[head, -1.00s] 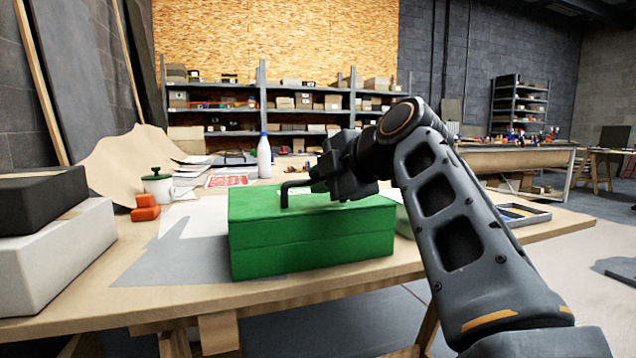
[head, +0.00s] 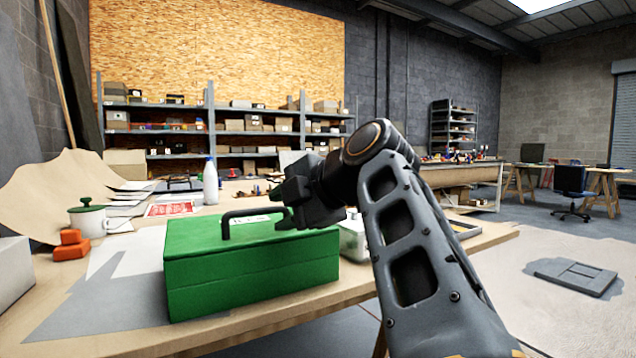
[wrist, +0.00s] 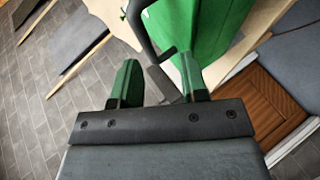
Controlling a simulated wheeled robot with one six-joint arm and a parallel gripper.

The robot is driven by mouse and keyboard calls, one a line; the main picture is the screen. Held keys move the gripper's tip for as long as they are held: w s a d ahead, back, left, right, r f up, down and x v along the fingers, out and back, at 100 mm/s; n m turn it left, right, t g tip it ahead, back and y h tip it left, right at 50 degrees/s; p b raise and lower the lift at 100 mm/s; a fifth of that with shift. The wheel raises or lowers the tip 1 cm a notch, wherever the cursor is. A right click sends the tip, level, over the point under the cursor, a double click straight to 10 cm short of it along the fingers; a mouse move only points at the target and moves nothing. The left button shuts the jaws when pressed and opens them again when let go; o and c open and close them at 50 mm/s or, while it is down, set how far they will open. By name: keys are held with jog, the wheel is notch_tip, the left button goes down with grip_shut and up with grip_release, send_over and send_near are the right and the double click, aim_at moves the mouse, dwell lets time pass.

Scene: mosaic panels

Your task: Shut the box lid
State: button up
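The green box (head: 250,279) stands on the wooden table. Its lid (head: 190,238) lies flat on the body, with a thin seam along the front, and looks shut. A black handle (head: 227,226) stands on the lid. My gripper (head: 283,203) is over the lid's right part, beside the handle; whether it touches cannot be told. In the wrist view my gripper's green-dark fingers (wrist: 158,80) are apart with nothing held between them. That view also shows the box (wrist: 190,30) and handle (wrist: 138,28) beyond the fingertips.
A white bottle (head: 210,183), a lidded white pot (head: 88,220) and orange blocks (head: 71,246) stand left of and behind the box. A pale container (head: 353,240) is close on its right. The table's front edge (head: 260,335) is near.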

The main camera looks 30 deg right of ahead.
jog(key=p+v, duration=0.2)
jog(key=v, duration=0.7)
jog(key=shift+r, duration=0.2)
jog(key=shift+s+a+r, duration=0.1)
